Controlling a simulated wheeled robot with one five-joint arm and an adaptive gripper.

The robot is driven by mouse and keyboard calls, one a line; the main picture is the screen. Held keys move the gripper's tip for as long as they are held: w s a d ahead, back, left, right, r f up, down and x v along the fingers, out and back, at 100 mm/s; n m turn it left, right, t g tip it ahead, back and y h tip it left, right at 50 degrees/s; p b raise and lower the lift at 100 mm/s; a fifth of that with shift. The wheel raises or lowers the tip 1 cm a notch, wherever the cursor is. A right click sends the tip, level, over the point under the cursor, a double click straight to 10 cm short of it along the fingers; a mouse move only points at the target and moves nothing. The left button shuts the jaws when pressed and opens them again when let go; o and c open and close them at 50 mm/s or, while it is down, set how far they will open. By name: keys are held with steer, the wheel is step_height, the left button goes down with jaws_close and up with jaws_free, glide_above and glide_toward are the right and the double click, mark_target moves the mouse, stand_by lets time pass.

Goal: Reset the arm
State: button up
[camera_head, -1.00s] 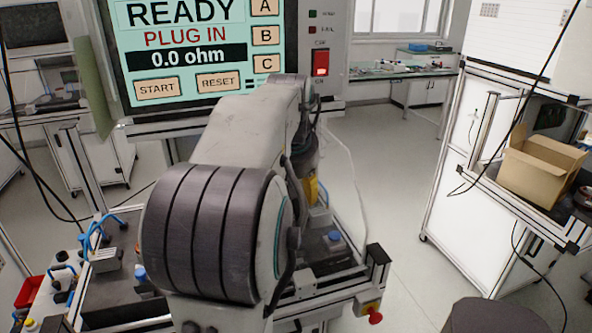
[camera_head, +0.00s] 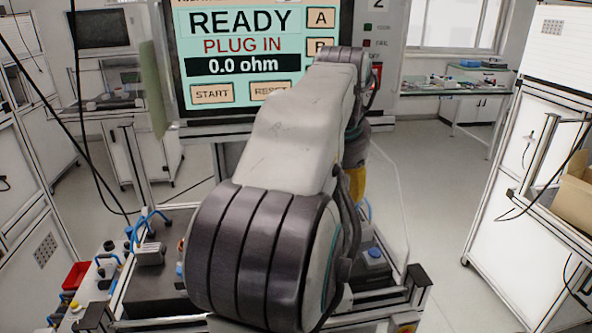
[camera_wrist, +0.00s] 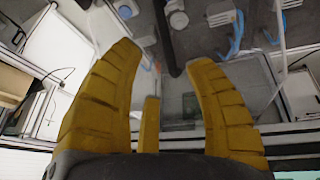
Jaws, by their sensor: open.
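My gripper (camera_wrist: 170,75) shows in the wrist view with its yellow ribbed fingers spread apart and nothing between them. Behind the fingers lie parts of the test bench, with blue hoses (camera_wrist: 236,35) at the upper right. In the head view my arm fills the middle and reaches toward the test screen (camera_head: 245,67). The screen reads READY, PLUG IN and 0.0 ohm. Only a bit of yellow from my gripper (camera_head: 357,184) shows there, behind my arm, and its fingertips are hidden.
The bench (camera_head: 160,222) with blue hoses (camera_head: 146,224) stands below the screen, partly hidden by my arm. A red bin (camera_head: 75,276) is at the lower left. A cardboard box (camera_head: 574,192) sits on a shelf at the right. Open floor (camera_head: 440,215) lies between bench and right cabinet.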

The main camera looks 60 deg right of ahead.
stand_by(0.4)
step_height(320, 180, down, 8)
steer(key=m, duration=0.3)
steer(key=w+a+f+n+y, duration=0.1)
steer(key=w+a+f, duration=0.25)
steer(key=a, duration=0.25)
steer(key=w+a+f+n+y, duration=0.1)
steer(key=w+a+f, duration=0.1)
steer(key=a+f, duration=0.35)
steer(key=w+a+n+t+y+p, duration=0.1)
steer(key=w+a+n, duration=0.2)
steer(key=a, duration=1)
steer(key=w+a+r+n+t+y+p, duration=0.1)
steer(key=w+a+n, duration=0.2)
steer(key=a+n, duration=0.7)
steer(key=a, duration=0.3)
steer(key=shift+r+t+y, duration=0.2)
steer(key=shift+t+y, duration=0.1)
steer(key=shift+y, duration=0.1)
